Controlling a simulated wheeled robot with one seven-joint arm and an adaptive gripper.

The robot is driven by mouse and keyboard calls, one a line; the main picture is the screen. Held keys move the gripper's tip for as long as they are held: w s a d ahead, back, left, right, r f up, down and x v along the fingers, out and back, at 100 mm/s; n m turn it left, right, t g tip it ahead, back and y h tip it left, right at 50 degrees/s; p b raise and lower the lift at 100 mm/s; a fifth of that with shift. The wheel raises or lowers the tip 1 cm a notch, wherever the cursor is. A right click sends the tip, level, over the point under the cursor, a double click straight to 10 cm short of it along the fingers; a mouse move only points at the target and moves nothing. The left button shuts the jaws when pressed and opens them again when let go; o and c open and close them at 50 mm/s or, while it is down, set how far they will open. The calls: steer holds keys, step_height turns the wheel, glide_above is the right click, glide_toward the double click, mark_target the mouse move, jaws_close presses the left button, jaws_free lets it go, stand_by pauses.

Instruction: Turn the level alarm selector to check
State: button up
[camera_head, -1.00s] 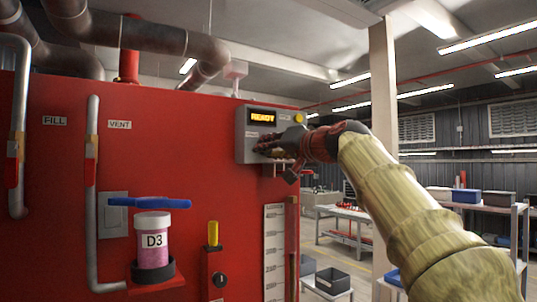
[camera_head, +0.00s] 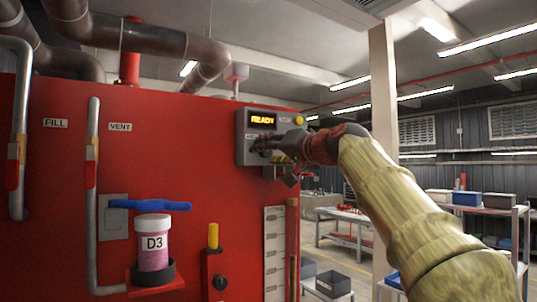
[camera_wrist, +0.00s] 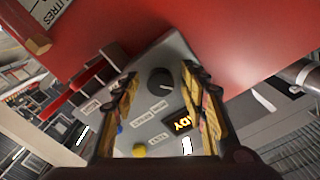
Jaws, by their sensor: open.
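A grey control box (camera_head: 242,146) hangs at the right end of the red panel and shows a lit "READY" display (camera_head: 262,120). A dark round selector knob (camera_wrist: 160,80) with a light pointer mark sits on the box face in the wrist view, with small labels beside it that I cannot read clearly. My gripper (camera_wrist: 160,95) is open, its two yellow-padded fingers on either side of the knob in that view. I cannot tell whether they touch it. In the head view my gripper (camera_head: 268,148) is at the lower front of the box and hides the knob.
A yellow button (camera_head: 299,120) is at the box's upper right. A blue-handled valve (camera_head: 150,204) and a pink jar marked D3 (camera_head: 153,245) are at lower left. Pipes run along the panel's left. Shelves with bins (camera_head: 467,197) stand far right.

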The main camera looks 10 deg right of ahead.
steer(key=v, duration=1.2)
stand_by(0.3)
steer(key=d+f+m+g+h, duration=0.25)
steer(key=f+g, duration=0.25)
steer(key=f, duration=2)
steer(key=s+a+f+n+g+h+b, duration=0.1)
steer(key=s+a+f+n+g+b, duration=0.1)
steer(key=s+f, duration=0.8)
steer(key=s+a+f+n+g+h+b, duration=0.1)
steer(key=s+a+f+g+b, duration=0.1)
steer(key=s+f, duration=0.8)
steer(key=s+a+f+n+g+h+b, duration=0.1)
steer(key=s+f, duration=0.9)
steer(key=f, duration=1.1)
steer(key=a+n+g+b, duration=0.1)
steer(key=b, duration=0.1)
steer(key=shift+n+g+b, duration=0.3)
steer(key=shift+n+b, duration=0.05)
